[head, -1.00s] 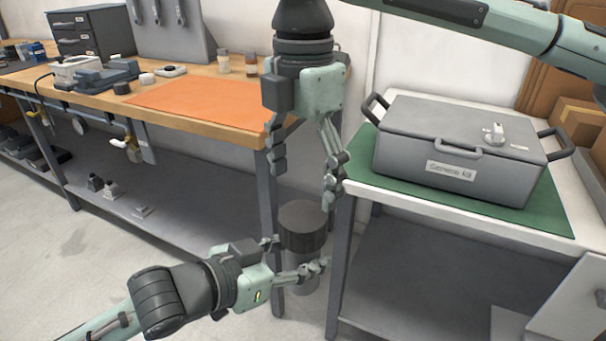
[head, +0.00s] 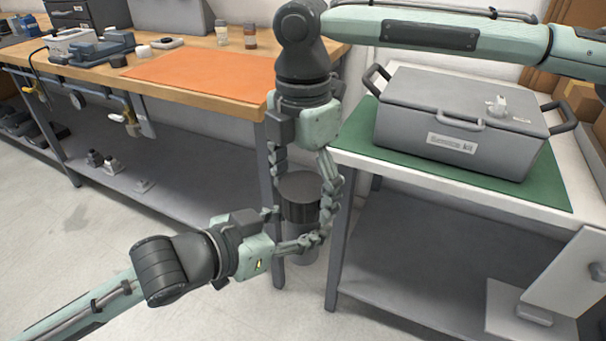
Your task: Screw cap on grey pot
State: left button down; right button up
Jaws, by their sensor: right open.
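The grey pot (head: 304,256) is upright in front of my body, between the two tables. A dark, round cap (head: 300,188) sits on its top; whether it is fully tightened cannot be told. My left gripper (head: 294,230) comes in from the lower left and is shut on the pot just below the cap, one finger in front and one partly hidden behind. My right gripper (head: 301,200) points down from above. It is open, with its fingers on the left and right sides of the cap. Whether they touch it is unclear.
A wooden workbench (head: 190,105) with an orange mat (head: 205,76) stands at left. A white table (head: 405,178) at right bears a grey lidded case (head: 455,120) on a green mat (head: 545,190). The table legs are close behind the pot.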

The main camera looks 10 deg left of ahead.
jog(key=c, duration=1.2)
jog(key=m, duration=0.6)
jog(key=shift+f+m, duration=0.15)
jog(key=shift+m, duration=0.15)
jog(key=m, duration=0.8)
jog(key=shift+m, duration=0.4)
jog(key=o, duration=1.4)
